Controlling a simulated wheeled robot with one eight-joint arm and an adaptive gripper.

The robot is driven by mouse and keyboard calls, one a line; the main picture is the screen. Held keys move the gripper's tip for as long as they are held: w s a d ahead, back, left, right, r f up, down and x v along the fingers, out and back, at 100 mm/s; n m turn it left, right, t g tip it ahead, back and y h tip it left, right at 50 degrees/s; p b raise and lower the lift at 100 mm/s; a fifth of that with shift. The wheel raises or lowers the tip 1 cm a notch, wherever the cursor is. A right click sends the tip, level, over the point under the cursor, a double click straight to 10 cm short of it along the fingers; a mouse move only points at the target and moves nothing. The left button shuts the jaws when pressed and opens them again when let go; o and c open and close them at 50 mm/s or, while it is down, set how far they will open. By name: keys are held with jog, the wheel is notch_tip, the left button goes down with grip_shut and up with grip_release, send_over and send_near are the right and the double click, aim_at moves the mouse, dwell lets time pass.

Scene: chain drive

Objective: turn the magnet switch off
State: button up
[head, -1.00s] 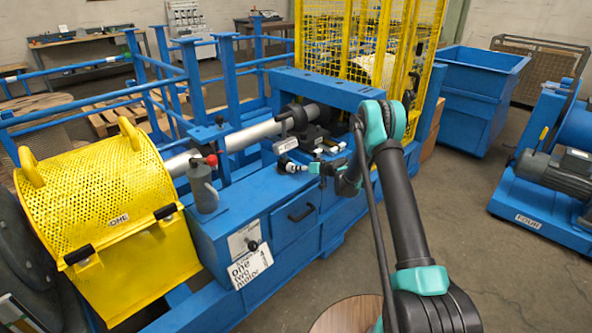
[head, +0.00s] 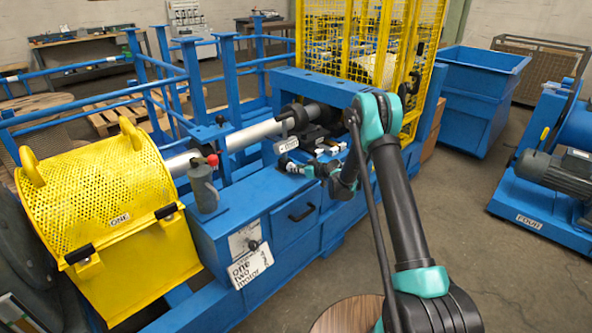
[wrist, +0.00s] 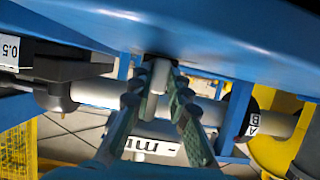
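A small light grey piece (wrist: 158,76), which may be the magnet switch, sticks out of a dark mount under the blue surface in the wrist view. My gripper (wrist: 160,88) has one teal finger on each side of it, with the tips very close to its sides. I cannot tell whether they press on it. My wrist and fingers hide part of the bench there, and the switch is too small to make out.
A long grey shaft (head: 252,134) runs behind my gripper. A yellow mesh guard (head: 95,195), a grey can with a red knob (head: 204,186) and a drawer handle (head: 302,213) are to the left and below.

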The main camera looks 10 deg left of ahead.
jog(key=shift+o, duration=0.4)
jog(key=v, duration=1.2)
jog(key=shift+f, duration=0.1)
